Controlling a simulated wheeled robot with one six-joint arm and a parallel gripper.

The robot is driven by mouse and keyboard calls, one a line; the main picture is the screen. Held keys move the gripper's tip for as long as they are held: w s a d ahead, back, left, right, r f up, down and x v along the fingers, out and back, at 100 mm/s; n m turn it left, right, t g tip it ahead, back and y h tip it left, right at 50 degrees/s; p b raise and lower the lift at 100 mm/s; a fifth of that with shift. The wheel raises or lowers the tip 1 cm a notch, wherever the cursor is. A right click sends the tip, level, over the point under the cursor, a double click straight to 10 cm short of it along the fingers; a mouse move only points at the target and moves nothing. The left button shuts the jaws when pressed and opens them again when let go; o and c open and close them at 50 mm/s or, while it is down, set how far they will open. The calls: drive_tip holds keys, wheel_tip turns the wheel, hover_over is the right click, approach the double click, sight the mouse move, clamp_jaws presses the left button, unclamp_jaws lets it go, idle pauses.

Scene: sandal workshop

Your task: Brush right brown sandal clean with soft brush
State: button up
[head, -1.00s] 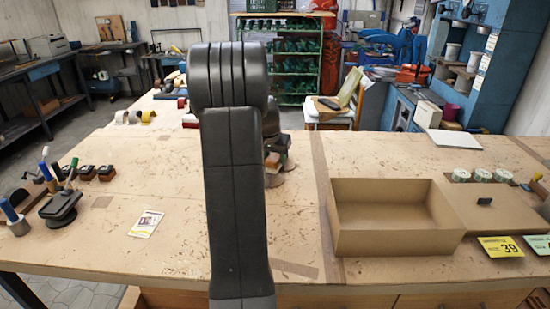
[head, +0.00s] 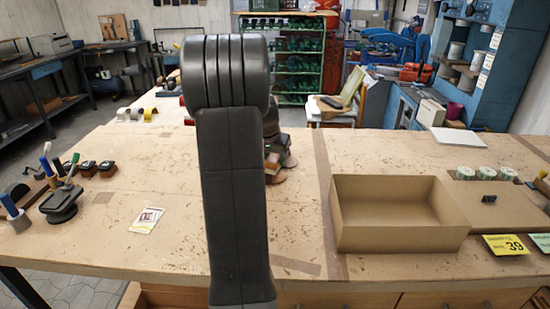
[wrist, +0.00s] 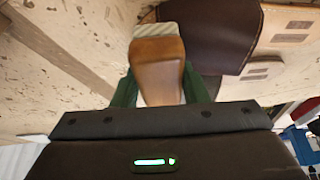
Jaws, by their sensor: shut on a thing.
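In the wrist view my gripper (wrist: 160,88) has its green fingers shut on the wooden body of the soft brush (wrist: 158,62). The brush's pale bristles (wrist: 157,32) point away from my gripper. A dark brown, smooth, round-edged thing (wrist: 222,38) lies just right of the brush; it may be the right brown sandal, but I cannot tell. Whether the bristles touch it is unclear. In the head view my arm hides most of the gripper, and brown pieces (head: 279,171) show at its right side on the bench.
Tan slotted pieces (wrist: 290,25) lie right of the dark thing. An open cardboard box (head: 400,240) stands on the workbench (head: 140,190) to the right. A stand with a green-handled tool (head: 62,205) is at the left. The bench between is mostly clear, with one packet (head: 146,220).

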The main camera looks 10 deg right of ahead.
wheel_tip(320, 180, up, 8)
drive_tip(key=p, duration=0.5)
drive_tip(key=shift+p, duration=0.3)
drive_tip(key=shift+f, duration=0.15)
